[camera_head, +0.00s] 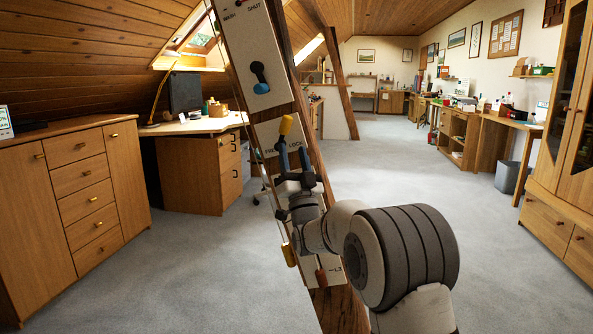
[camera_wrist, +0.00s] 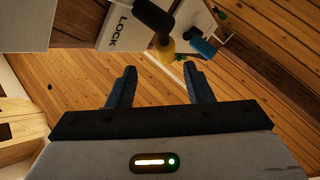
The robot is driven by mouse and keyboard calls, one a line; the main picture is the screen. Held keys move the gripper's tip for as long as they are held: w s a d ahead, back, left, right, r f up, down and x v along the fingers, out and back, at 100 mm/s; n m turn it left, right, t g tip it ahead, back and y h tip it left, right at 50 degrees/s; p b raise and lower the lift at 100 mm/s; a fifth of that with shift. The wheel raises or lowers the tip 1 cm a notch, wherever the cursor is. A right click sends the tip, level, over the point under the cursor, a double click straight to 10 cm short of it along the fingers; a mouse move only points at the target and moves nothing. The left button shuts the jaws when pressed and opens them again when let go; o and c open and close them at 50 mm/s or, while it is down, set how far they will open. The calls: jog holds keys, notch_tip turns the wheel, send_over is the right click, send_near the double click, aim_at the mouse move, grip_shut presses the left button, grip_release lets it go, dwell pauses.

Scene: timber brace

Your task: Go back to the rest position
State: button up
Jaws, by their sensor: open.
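My gripper (camera_head: 293,150) is in front of the leaning timber brace (camera_head: 316,130), with its dark fingers pointing upward. The wrist view also shows my gripper (camera_wrist: 160,82), its two fingers spread with nothing between them. In the wrist view the yellow handle (camera_wrist: 167,52) lies beyond the fingers, beside the white panel marked LOCK (camera_wrist: 122,27). A blue-knobbed lever (camera_head: 259,77) is on the white upper panel (camera_head: 252,45). My arm hides part of the lower panel.
A wooden cabinet with drawers (camera_head: 75,200) stands at the left, and a desk (camera_head: 200,160) behind the brace. A tall cabinet (camera_head: 568,120) and a grey bin (camera_head: 507,178) are at the right. The grey carpet (camera_head: 500,270) is clear in the middle and right.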

jog(key=d+r+g+h+p, duration=0.3)
jog(key=d+r+g+p, duration=0.1)
jog(key=r+p, duration=0.35)
jog(key=s+d+r+g+h+p, duration=0.25)
jog(key=s+d+g+p, duration=0.35)
jog(key=p, duration=0.4)
jog(key=s+d+g+h+p, duration=0.1)
jog(key=s+d+g+p, duration=0.2)
jog(key=s, duration=1.5)
jog(key=s+d+g+h+p, duration=0.2)
jog(key=s+d+g+p, duration=0.2)
jog(key=s+g+p, duration=0.7)
jog(key=s+p, duration=0.5)
jog(key=s, duration=0.1)
jog(key=shift+s+r+n, duration=0.35)
jog(key=shift+s+n, duration=0.05)
